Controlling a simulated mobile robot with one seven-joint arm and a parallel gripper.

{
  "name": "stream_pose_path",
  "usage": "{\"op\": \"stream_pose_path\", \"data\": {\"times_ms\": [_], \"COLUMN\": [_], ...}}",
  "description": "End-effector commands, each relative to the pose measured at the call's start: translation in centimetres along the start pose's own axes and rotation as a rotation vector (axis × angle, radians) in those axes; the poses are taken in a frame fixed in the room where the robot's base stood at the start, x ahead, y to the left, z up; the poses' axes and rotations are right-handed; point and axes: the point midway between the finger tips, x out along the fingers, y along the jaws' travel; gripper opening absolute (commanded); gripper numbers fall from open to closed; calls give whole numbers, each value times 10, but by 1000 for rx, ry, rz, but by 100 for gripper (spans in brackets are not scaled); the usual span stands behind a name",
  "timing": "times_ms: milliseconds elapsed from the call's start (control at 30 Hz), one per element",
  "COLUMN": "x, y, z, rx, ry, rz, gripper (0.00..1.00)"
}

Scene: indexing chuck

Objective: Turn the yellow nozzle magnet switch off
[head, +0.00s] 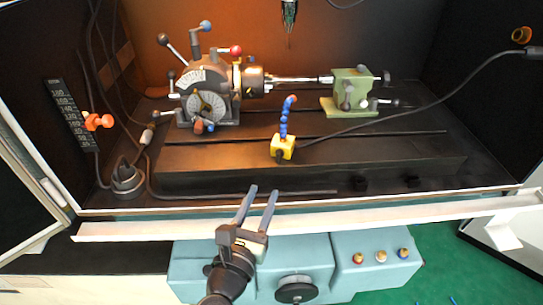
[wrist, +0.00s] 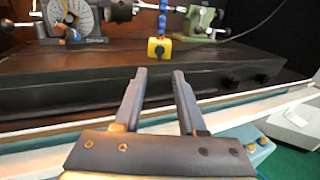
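The yellow nozzle magnet (head: 283,147) is a small yellow block on the front part of the dark machine table, with a blue segmented hose (head: 285,118) rising from it. It also shows in the wrist view (wrist: 159,49), with a dark round spot on its front face; the switch's setting is too small to tell. My gripper (head: 262,190) is open and empty. It is in front of and below the magnet, near the white front sill, touching nothing that I can see. In the wrist view its fingers (wrist: 160,73) stand apart, pointing toward the table's front face.
The indexing chuck (head: 208,95) stands behind left of the magnet, with levers and knobs sticking up. A green tailstock (head: 352,93) is behind right. A black cable (head: 420,107) runs right from the magnet. The white sill (head: 310,216) crosses the front. The table right of the magnet is mostly clear.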

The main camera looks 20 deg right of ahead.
Motion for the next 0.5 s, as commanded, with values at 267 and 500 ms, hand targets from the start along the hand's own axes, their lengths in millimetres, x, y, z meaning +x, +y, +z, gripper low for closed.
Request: {"op": "stream_pose_path", "data": {"times_ms": [267,500], "x": [61,95], "y": [-1,0], "z": [1,1], "rx": [1,-1], "ry": [-3,-3], "rz": [-3,-1], "gripper": [40,40]}}
